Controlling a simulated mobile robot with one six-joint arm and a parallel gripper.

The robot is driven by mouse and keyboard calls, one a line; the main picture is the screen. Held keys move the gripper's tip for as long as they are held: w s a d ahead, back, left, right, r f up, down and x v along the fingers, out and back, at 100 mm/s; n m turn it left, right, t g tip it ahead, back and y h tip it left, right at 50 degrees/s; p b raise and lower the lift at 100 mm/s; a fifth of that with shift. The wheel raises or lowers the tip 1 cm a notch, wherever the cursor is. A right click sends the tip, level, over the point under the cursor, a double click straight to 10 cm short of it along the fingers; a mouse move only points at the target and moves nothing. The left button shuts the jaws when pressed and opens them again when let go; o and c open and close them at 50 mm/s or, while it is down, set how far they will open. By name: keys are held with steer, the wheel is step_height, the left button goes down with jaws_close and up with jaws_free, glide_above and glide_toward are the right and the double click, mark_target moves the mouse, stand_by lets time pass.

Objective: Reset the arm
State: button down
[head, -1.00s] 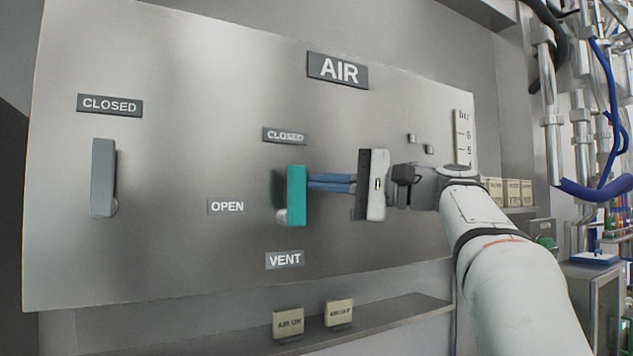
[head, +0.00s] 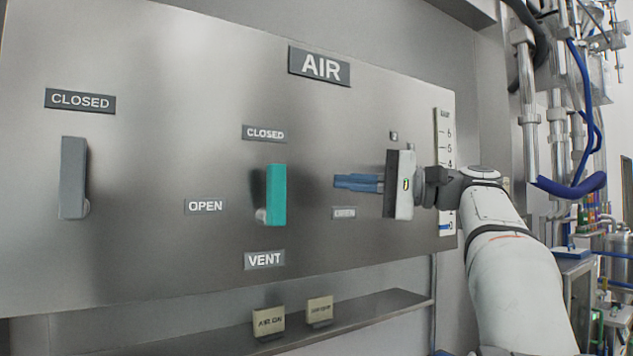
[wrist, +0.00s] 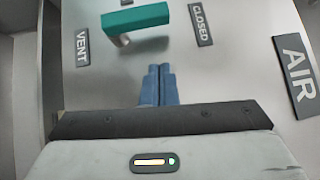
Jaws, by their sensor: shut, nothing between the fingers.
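My gripper (head: 336,182) is in front of the metal AIR panel, its two blue fingers together and empty, pointing left. The teal handle (head: 276,195) stands upright on the panel to the left of the fingertips, with a clear gap between them. In the wrist view the shut fingers (wrist: 159,68) point toward the teal handle (wrist: 137,18), which lies beyond their tips. The gripper body hides part of the panel's right side.
A grey handle (head: 73,178) stands upright under a CLOSED label at the left. A gauge scale (head: 444,140) is behind my wrist. Below the panel, a shelf (head: 375,318) holds two small tags (head: 269,321). Pipes and a blue hose (head: 570,187) are at the right.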

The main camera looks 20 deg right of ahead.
steer(key=v, duration=0.5)
steer(key=w+a+f+m+g+h, duration=0.1)
steer(key=a+f+h, duration=0.2)
steer(key=a+f, duration=0.5)
steer(key=a+f+m+g+h, duration=0.1)
steer(key=a+f+h, duration=0.3)
steer(key=f, duration=0.8)
steer(key=s+f+n+g+h, duration=0.1)
steer(key=s+f+n+h, duration=0.2)
steer(key=s+f, duration=0.3)
steer(key=s+f+n+g+h, duration=0.1)
steer(key=s+f, duration=0.5)
steer(key=f, duration=0.8)
steer(key=s+a+f+n+g+h, duration=0.1)
steer(key=s+f+n+h, duration=0.3)
steer(key=f, duration=0.6)
steer(key=shift+s+n+g+h, duration=0.3)
steer(key=shift+s+g+h, duration=0.3)
steer(key=shift+s, duration=0.6)
steer(key=c, duration=2.2)
jaws_free()
